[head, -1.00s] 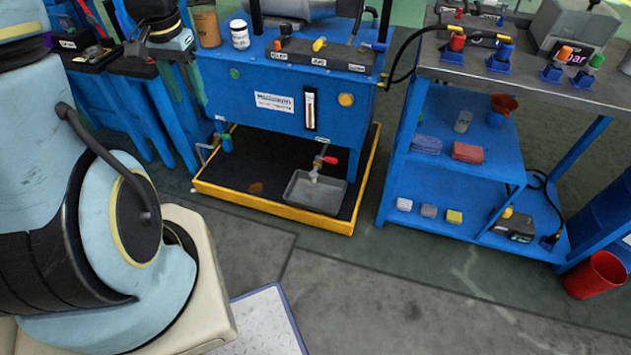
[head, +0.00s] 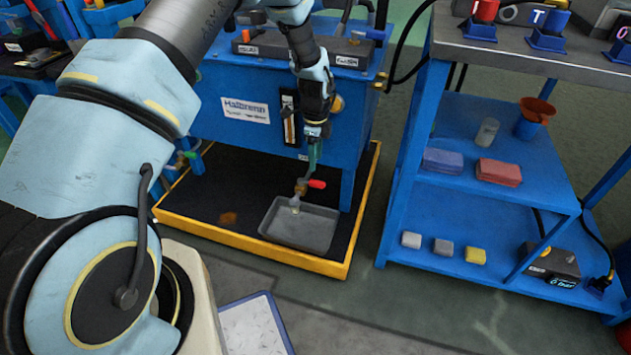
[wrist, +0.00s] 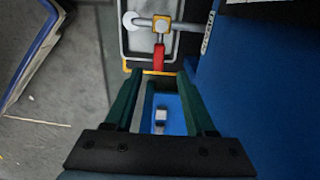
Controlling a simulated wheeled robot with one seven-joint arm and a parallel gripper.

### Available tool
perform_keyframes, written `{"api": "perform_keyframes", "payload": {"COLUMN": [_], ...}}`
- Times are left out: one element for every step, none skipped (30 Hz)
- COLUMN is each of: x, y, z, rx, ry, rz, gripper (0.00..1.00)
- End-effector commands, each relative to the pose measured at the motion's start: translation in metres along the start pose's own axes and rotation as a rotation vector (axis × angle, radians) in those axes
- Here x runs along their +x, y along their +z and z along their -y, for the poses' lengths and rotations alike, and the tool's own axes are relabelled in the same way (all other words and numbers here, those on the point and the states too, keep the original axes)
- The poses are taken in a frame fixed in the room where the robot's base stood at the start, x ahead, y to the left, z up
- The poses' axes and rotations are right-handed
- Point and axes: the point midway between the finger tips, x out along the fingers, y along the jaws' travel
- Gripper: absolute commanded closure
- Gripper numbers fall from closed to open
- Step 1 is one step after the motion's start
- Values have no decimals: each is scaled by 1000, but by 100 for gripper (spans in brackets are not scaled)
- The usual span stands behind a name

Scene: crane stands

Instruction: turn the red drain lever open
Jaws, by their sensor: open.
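The red drain lever (head: 317,184) sticks out to the right from a brass valve (head: 301,186) low on the front of the blue tank unit (head: 235,105). In the wrist view the red lever (wrist: 159,57) hangs down from the brass valve body (wrist: 161,25), just beyond the fingertips. My gripper (head: 312,165) points down from above, close over the valve. Its two green fingers (wrist: 154,85) are apart with nothing held between them. I cannot tell from the head view whether a finger touches the lever.
A grey drip tray (head: 300,247) lies under the valve on a black mat with a yellow rim (head: 250,245). A blue shelf cart (head: 480,205) with several small blocks stands to the right. Open floor lies in front.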

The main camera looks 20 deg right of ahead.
Motion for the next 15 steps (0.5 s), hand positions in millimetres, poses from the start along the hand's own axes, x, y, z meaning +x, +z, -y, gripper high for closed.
{"api": "perform_keyframes", "payload": {"x": [13, 18, 27, 32, 38, 45, 50, 55, 61, 65, 68, 72, 75, 77, 79], "y": [0, 0, 0, 0, 0, 0, 0, 0, 0, 0, 0, 0, 0, 0, 0], "z": [-1, -1, -2, -2, -2, -1, -1, -1, -2, -1, -1, -1, -1, -1, -1], "rx": [0, -1, -2, -2, -2, -1, -1, -1, -2, -3, -3, -3, -3, -3, -3], "ry": [3, 4, 5, 4, 4, 3, 3, 3, 4, 3, 2, 2, 2, 1, 1], "rz": [0, 0, 0, 0, 0, 0, 0, 1, 0, 0, 0, 0, 0, 0, 0], "gripper": [45, 45, 45, 45, 45, 45, 45, 45, 45, 45, 45, 45, 45, 45, 45]}}
